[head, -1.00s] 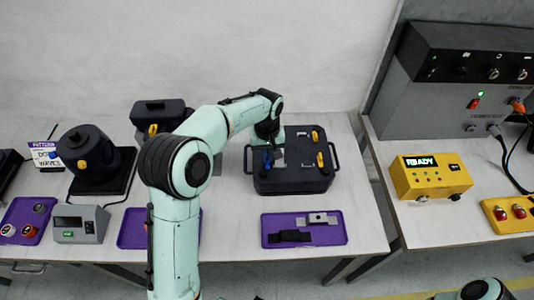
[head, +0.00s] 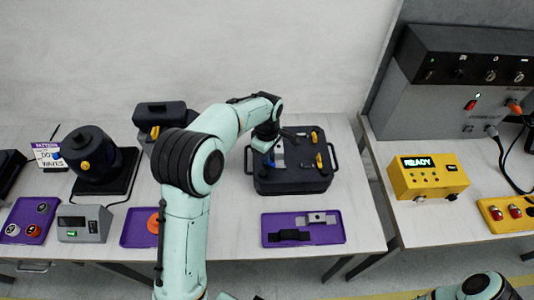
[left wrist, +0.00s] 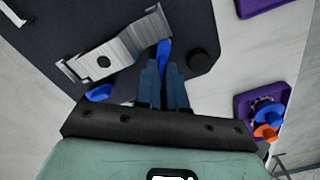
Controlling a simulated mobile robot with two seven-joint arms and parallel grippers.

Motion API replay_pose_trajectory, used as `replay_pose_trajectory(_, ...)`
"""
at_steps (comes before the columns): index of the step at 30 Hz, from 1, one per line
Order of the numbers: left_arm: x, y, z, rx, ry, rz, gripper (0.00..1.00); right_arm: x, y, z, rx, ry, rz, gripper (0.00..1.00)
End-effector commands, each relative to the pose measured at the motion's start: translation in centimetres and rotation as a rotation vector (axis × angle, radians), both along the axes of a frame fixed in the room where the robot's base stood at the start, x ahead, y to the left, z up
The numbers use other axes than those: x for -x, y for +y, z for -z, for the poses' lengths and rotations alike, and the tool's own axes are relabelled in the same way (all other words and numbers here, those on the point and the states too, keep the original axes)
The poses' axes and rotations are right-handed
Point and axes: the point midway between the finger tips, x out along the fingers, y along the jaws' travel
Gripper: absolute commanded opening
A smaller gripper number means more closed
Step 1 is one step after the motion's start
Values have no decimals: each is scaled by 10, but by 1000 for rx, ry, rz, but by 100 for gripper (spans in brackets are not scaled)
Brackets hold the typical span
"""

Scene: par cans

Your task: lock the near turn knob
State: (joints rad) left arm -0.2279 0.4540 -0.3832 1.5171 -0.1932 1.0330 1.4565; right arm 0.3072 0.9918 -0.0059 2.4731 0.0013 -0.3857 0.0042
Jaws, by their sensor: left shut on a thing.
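A dark case (head: 293,186) with side handles lies on the table, in the middle of the head view. Blue and yellow turn knobs sit on its top; the yellow ones (head: 319,160) are on its right side. My left gripper (head: 274,158) is low over the left part of the case. In the left wrist view, its fingers (left wrist: 163,65) are shut on a blue knob (left wrist: 165,48), partly hidden between the tips. A silver slotted bracket (left wrist: 115,52) and another blue piece (left wrist: 98,92) lie close beside them. My right gripper is not in view.
A purple tray (head: 335,238) with a silver and a black part lies in front of the case. A black round knob (left wrist: 203,61) is right of my fingers. A yellow READY box (head: 430,178) stands on the right table.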

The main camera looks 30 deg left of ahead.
Motion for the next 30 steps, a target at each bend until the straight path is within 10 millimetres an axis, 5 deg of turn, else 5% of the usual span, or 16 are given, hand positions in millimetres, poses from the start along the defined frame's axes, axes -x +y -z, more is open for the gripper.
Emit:
replay_pose_trajectory(15, 0, -1, -1, 0, 1, -445, 0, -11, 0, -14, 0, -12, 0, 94)
replay_pose_trajectory(30, 0, -1, 0, 1, 0, -629, 0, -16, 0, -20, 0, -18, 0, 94)
